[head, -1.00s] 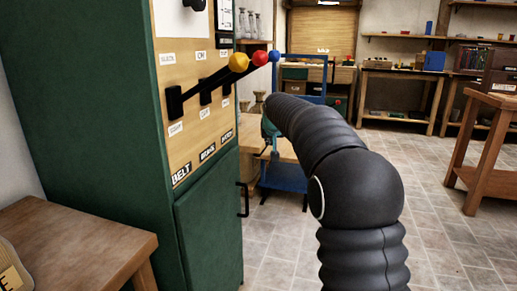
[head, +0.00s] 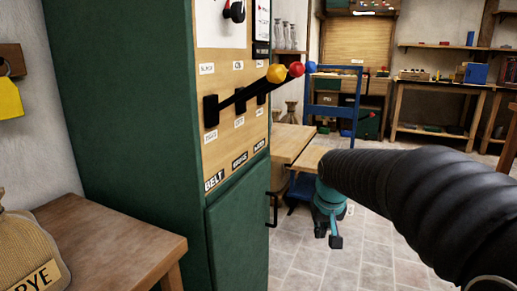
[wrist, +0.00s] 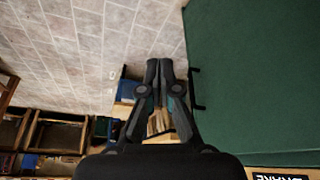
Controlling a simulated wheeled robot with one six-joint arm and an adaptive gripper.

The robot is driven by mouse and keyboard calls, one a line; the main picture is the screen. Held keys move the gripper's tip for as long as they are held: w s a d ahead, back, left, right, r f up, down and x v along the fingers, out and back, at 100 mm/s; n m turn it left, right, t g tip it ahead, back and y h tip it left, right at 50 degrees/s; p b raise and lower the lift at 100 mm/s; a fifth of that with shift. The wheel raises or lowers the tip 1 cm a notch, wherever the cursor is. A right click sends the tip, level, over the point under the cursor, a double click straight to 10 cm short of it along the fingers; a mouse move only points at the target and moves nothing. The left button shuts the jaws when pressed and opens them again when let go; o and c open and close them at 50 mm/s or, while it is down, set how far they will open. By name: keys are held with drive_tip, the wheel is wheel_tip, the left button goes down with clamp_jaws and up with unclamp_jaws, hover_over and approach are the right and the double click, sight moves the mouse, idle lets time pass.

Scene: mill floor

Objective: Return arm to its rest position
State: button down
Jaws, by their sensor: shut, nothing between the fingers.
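My arm (head: 410,205) reaches in from the right edge of the head view, dark and ribbed. Its teal wrist end (head: 330,205) hangs low, right of the green cabinet. In the wrist view my gripper (wrist: 159,64) has its two dark fingers together, with nothing between them. The fingers point over the floor beside the cabinet's green side and its dark handle. They appear apart from both, though the exact gap is hard to judge.
The green cabinet (head: 125,120) carries a lever panel with yellow, red and blue knobs (head: 276,73). A wooden table (head: 110,235) with a sack marked RYE (head: 28,252) stands at front left. A blue frame (head: 337,97) and benches stand behind. Tiled floor (head: 385,262) is open at right.

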drive_tip(key=s+t, duration=0.1)
drive_tip(key=s, duration=2.4)
drive_tip(key=shift+s+f, duration=0.25)
drive_tip(key=shift+f, duration=0.15)
